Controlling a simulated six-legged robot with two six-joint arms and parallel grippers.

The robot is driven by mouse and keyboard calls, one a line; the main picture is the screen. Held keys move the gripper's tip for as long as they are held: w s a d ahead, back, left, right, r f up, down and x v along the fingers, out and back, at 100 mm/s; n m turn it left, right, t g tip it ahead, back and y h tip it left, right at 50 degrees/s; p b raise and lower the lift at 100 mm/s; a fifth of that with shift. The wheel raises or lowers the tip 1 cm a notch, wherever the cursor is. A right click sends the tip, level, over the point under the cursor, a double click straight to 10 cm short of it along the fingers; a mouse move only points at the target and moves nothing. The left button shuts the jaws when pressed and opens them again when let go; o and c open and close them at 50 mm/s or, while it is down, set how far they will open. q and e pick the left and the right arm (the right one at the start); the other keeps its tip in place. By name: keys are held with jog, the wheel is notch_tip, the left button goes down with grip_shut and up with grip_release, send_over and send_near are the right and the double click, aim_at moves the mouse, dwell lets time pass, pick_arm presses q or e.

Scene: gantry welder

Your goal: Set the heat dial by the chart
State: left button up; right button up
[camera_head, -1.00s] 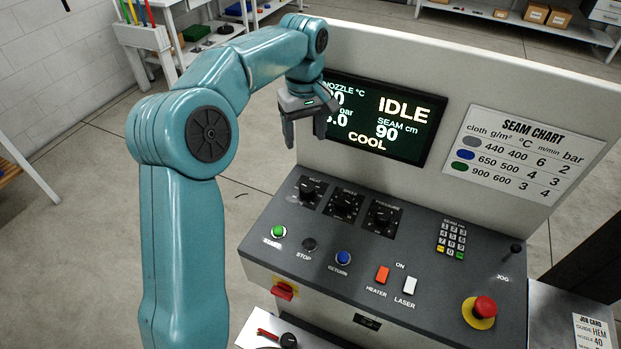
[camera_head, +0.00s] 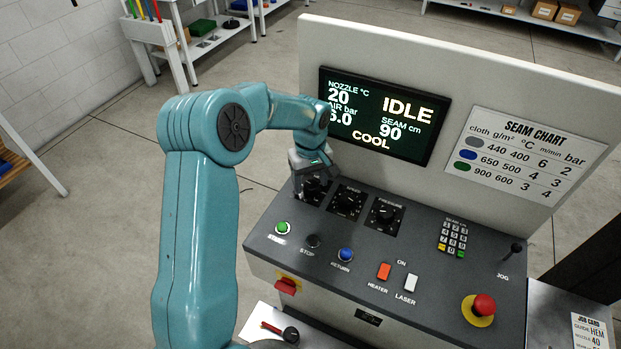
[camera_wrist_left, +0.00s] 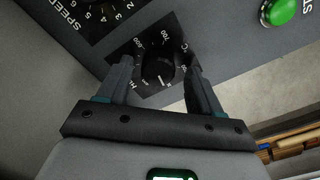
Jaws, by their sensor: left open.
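The heat dial (camera_wrist_left: 158,68) is a black knob on a dark scale plate with white numbers. In the left wrist view it sits between the two fingers of my left gripper (camera_wrist_left: 158,80), which is open with a gap on each side. In the head view my left gripper (camera_head: 308,182) is over the heat dial and hides most of it. The seam chart (camera_head: 521,155) on the right of the back panel lists grey 440 at 400 °C, blue 650 at 500 and green 900 at 600. My right gripper is not in view.
The speed dial (camera_head: 347,202) and pressure dial (camera_head: 385,215) stand to the right. The screen (camera_head: 383,117) reads IDLE, nozzle 20 °C, COOL. A green start button (camera_head: 283,228), red stop knob (camera_head: 483,305) and job card (camera_head: 590,332) also show.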

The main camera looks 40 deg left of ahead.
pick_arm(q)
jog(key=shift+w+d, duration=0.1)
jog(key=shift+d, duration=0.05)
jog(key=shift+c, duration=0.6)
jog(key=c, duration=0.9)
jog(key=shift+c, duration=0.2)
jog(key=shift+m+b, duration=0.5)
jog(key=shift+m, duration=0.6)
jog(key=m, duration=0.2)
jog(key=shift+m+b, duration=0.3)
jog(key=shift+b, duration=0.1)
jog(key=m, duration=0.5)
jog(key=shift+r+m+b, duration=0.1)
jog(key=shift+m+b, duration=0.2)
jog(key=shift+b, duration=0.1)
jog(key=shift+w, duration=0.1)
